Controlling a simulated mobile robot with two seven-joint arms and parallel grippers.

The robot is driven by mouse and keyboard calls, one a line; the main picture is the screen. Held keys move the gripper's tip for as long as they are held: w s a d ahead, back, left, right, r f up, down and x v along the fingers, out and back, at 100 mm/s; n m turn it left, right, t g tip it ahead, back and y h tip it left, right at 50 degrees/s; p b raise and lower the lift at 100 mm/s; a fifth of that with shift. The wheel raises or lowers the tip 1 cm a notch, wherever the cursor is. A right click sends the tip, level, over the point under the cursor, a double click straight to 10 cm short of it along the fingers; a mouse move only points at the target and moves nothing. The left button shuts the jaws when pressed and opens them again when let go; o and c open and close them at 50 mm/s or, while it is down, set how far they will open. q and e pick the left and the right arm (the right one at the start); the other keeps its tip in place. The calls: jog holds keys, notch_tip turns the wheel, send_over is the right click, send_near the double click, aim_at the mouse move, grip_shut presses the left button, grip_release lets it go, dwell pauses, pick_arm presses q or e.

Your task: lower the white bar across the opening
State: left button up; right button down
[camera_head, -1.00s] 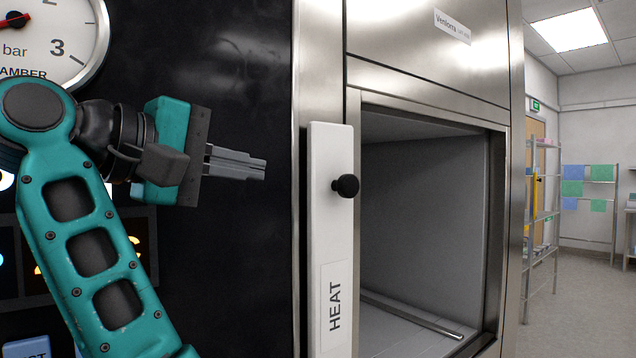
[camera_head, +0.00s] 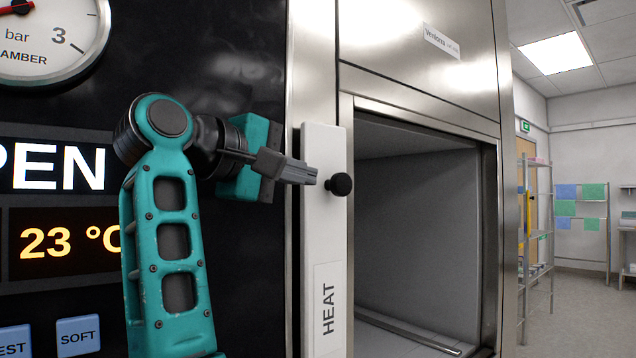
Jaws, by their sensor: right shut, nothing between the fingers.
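The white bar (camera_head: 322,240) stands upright along the left side of the chamber opening (camera_head: 418,220). It carries the word HEAT near its lower end. A black round knob (camera_head: 340,184) sticks out from the bar's upper part. My right gripper (camera_head: 314,178) is shut and empty. Its fingertips point right, overlap the bar in the picture and end just left of the knob. I cannot tell whether they touch the bar. My left gripper is out of view.
A black panel with a pressure gauge (camera_head: 45,40), lit displays and a SOFT button (camera_head: 79,336) lies to the left. The opening is clear apart from a metal rail (camera_head: 405,334) on its floor. A wire shelf (camera_head: 537,240) stands farther right.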

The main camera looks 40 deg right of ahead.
aim_at(332, 183)
jog(key=x, duration=0.3)
jog(key=shift+d, duration=0.2)
jog(key=shift+w+d, duration=0.1)
jog(key=shift+d, duration=0.2)
